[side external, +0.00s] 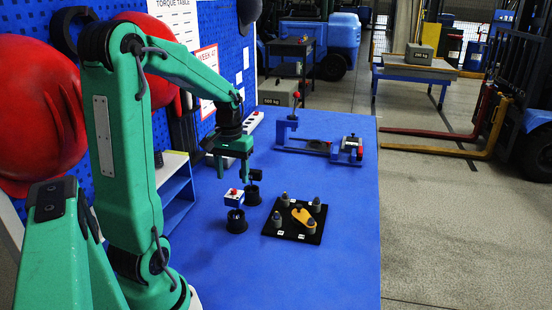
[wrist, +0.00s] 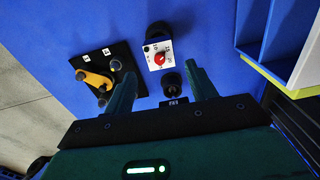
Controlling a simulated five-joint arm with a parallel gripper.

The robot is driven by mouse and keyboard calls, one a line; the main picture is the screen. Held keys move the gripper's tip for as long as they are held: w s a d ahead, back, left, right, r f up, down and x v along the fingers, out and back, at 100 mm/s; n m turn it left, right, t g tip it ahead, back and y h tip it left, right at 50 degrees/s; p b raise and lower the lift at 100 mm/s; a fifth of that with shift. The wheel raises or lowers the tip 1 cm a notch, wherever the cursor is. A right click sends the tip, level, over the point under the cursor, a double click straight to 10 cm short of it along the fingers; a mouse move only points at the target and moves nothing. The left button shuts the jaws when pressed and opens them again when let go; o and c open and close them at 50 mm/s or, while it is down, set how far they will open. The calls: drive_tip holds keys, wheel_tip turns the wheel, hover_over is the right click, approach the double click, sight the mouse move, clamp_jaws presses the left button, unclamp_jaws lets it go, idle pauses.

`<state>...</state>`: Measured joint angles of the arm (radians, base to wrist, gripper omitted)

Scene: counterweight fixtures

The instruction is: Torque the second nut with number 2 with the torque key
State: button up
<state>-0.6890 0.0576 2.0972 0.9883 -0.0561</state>
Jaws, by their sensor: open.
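The black plate (side external: 273,229) carries several grey nuts, a yellow piece (side external: 303,217) and two small white labels whose numbers are too small to read. In the wrist view the plate (wrist: 122,58) is at upper left. A white box with a red dial (side external: 234,198) sits at a black cup (side external: 237,221); it also shows in the wrist view (wrist: 153,53). A black tool (side external: 257,174) stands in a second black cup (side external: 253,195). I cannot tell which is the torque key. My gripper (side external: 234,173) is open above the cups; in the wrist view its fingers (wrist: 160,75) flank the black tool.
A blue fixture with a red knob (side external: 345,152) stands at the back right of the blue table (side external: 340,265). A blue shelf (side external: 177,197) and pegboard wall border the left. The table's right and front are clear. A forklift (side external: 535,115) stands beyond.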

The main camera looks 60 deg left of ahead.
sight(234, 190)
drive_tip(key=shift+f, duration=0.15)
drive_tip(key=shift+f, duration=4.35)
drive_tip(key=c, duration=1)
